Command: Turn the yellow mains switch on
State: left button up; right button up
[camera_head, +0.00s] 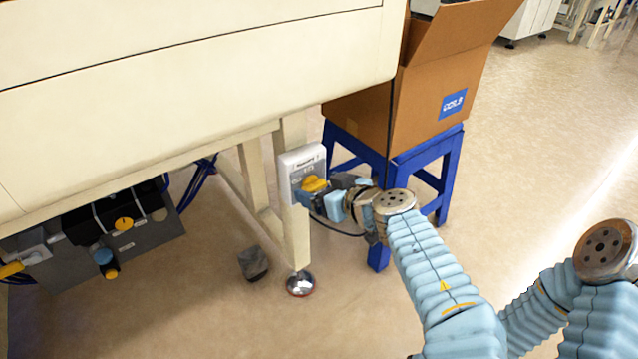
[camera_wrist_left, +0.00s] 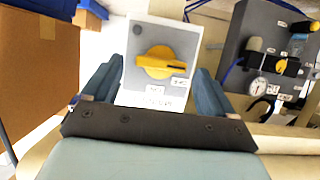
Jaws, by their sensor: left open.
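The yellow mains switch (camera_head: 314,184) is a rotary knob on a grey plate of a white box (camera_head: 303,160), fixed to the machine's cream leg. In the left wrist view the yellow knob (camera_wrist_left: 157,62) lies lengthwise across the picture, on the white box (camera_wrist_left: 150,98). My left gripper (camera_head: 318,196) is right at the box, facing the knob. In the left wrist view my left gripper (camera_wrist_left: 157,76) is open, with one blue finger on each side of the grey plate and the knob between them. I cannot tell whether a finger touches it. My right gripper is out of view.
A cardboard box (camera_head: 435,100) stands on a blue stool (camera_head: 447,165) close behind my left wrist. The cream machine body (camera_head: 200,85) overhangs at upper left. A grey pneumatic panel (camera_head: 140,245) hangs below it.

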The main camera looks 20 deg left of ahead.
pick_arm(q)
jog(key=c, duration=1.1)
jog(key=shift+o, duration=0.2)
